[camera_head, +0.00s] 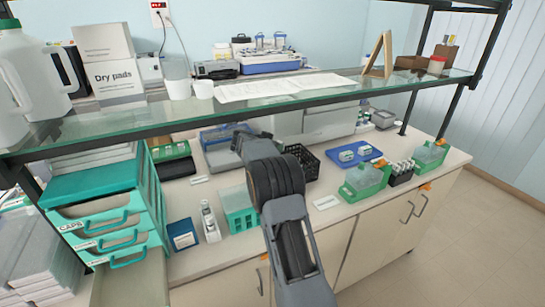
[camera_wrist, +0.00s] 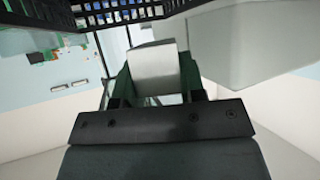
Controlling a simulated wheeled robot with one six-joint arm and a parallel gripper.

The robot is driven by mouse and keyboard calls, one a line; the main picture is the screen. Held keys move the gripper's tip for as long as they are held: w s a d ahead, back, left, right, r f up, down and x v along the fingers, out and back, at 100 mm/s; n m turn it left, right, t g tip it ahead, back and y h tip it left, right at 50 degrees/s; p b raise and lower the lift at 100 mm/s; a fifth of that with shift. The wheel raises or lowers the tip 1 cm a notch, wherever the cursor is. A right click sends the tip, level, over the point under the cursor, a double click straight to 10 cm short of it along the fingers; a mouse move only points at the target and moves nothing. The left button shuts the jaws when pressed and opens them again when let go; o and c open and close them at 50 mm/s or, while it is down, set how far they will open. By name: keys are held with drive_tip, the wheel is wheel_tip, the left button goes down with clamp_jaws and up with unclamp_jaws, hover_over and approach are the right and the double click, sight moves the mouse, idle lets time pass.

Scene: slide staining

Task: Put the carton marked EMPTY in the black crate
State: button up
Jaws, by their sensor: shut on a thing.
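My gripper (camera_wrist: 155,88) is shut on a pale grey-white carton (camera_wrist: 153,66) in the wrist view, its two dark green fingers on either side of it. No marking is readable on the side I see, so I cannot confirm the word EMPTY. The black crate (camera_head: 308,162) stands on the bench just right of my arm in the head view. Its black lattice wall (camera_wrist: 122,15) appears along the top of the wrist view, apart from the carton in the picture. My gripper and the carton are hidden behind my arm in the head view.
A glass shelf (camera_head: 240,108) crosses above the bench. A blue tray (camera_head: 375,153) and a green box (camera_head: 364,178) stand right of the crate. A teal rack (camera_head: 238,212) and a blue box (camera_head: 182,236) stand at the front left. A large pale surface (camera_wrist: 255,45) fills the wrist view's right.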

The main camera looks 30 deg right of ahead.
drive_tip(key=shift+w+d+f, duration=0.15)
drive_tip(key=shift+w+f, duration=0.35)
drive_tip(key=shift+f, duration=0.15)
drive_tip(key=shift+w+d+f, duration=0.15)
drive_tip(key=shift+w+f, duration=0.35)
drive_tip(key=shift+f, duration=0.1)
drive_tip(key=shift+w+f, duration=0.1)
drive_tip(key=shift+f, duration=1.55)
drive_tip(key=shift+f, duration=0.2)
drive_tip(key=shift+f+p, duration=0.4)
drive_tip(key=o, duration=0.6)
drive_tip(key=shift+f, duration=0.1)
